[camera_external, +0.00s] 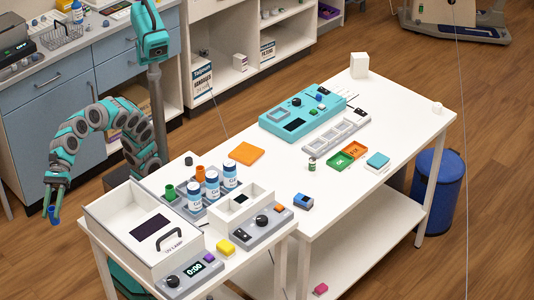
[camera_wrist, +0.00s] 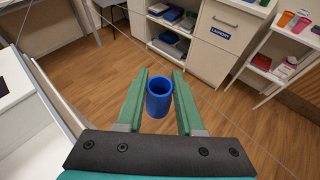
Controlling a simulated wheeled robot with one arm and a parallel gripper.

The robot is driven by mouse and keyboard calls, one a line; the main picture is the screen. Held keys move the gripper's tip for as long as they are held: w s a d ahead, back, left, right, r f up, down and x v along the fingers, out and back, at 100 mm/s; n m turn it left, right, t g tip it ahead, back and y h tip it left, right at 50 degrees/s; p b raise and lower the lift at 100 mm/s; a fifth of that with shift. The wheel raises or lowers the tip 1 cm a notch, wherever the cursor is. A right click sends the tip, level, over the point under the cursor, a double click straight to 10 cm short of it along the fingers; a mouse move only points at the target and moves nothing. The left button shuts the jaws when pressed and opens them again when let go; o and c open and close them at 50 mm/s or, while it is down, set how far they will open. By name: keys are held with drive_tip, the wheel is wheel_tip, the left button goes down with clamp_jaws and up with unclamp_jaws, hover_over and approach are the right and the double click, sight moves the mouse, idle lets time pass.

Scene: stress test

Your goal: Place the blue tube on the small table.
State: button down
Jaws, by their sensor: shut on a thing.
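The blue tube (camera_external: 54,214) is held low at the left in the external view, beyond the left edge of the white tables and over the floor. In the wrist view the blue tube (camera_wrist: 158,98) stands between the two green fingers of my gripper (camera_wrist: 159,88), its open, hollow top showing. My gripper (camera_external: 53,208) points down and is shut on the tube. A shorter white table (camera_external: 268,241) stands at the front, beside a longer white table (camera_external: 405,125). A small white two-tier stand (camera_wrist: 262,62) shows at the right in the wrist view. I cannot tell which one is the small table.
The shorter table carries a white UV lamp box (camera_external: 130,215), a bottle rack and devices. A teal device (camera_external: 300,112) and small trays lie on the longer table. A blue bin (camera_external: 437,190) stands beside it. Blue cabinets (camera_external: 40,130) are behind my arm.

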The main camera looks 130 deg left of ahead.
drive_tip(key=s+d+f+m+g+h+b, duration=0.1)
drive_tip(key=s+d+f+m+g, duration=0.1)
drive_tip(key=s+f, duration=0.7)
drive_tip(key=s+d+f+m+g+h+b, duration=0.1)
drive_tip(key=s+f+m+g, duration=0.3)
drive_tip(key=s+f, duration=0.6)
drive_tip(key=s+d+h, duration=0.1)
drive_tip(key=s, duration=0.5)
drive_tip(key=shift+s+d+f+b, duration=0.15)
drive_tip(key=shift+d+f+b, duration=0.15)
drive_tip(key=shift+b, duration=0.1)
drive_tip(key=shift+r, duration=0.15)
